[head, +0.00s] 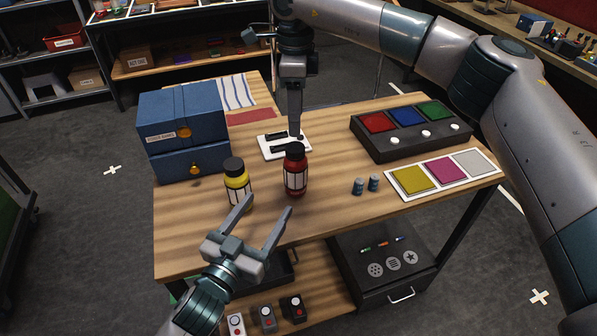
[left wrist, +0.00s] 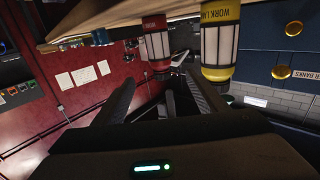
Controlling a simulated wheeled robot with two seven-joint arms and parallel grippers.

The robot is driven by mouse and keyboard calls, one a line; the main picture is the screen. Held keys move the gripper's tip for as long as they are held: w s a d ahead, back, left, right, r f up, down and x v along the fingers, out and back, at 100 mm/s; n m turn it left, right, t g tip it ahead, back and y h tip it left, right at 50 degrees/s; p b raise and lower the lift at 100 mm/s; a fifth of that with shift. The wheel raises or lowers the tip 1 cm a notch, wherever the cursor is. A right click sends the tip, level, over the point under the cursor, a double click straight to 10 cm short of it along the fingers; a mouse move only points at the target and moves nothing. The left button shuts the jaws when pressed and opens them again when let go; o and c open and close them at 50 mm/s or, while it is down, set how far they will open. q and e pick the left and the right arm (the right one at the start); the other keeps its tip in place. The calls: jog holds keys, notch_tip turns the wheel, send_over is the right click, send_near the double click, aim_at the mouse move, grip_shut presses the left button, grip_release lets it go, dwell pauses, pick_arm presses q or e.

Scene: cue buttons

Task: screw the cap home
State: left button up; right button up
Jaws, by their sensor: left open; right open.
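A red bottle (head: 295,179) with a black cap (head: 295,150) stands upright near the table's front middle. A yellow bottle (head: 237,190) with a dark cap (head: 233,165) stands to its left. My left gripper (head: 268,206) is open and empty at the front edge, in front of both bottles. In the left wrist view, the red bottle (left wrist: 154,42) and yellow bottle (left wrist: 220,42) appear upside down, beyond the open fingers (left wrist: 162,96). My right gripper (head: 298,136) points down just behind the red bottle's cap. It is seen edge-on, and I cannot tell whether it touches the cap.
A white plate (head: 272,155) with black parts lies behind the red bottle. Blue drawers (head: 184,120) stand at the left. Bare wood separates the bottles from the cylinders.

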aim_at(291, 169)
jog(key=shift+s+a+r, duration=0.15)
jog(key=shift+s, duration=0.05)
pick_arm(q)
jog(key=shift+s+a, duration=0.1)
jog(key=shift+s, duration=0.05)
pick_arm(e)
jog(key=shift+w, duration=0.1)
pick_arm(q)
jog(key=x, duration=1.7)
jog(key=shift+w, duration=0.25)
jog(key=shift+c, duration=0.3)
grip_shut()
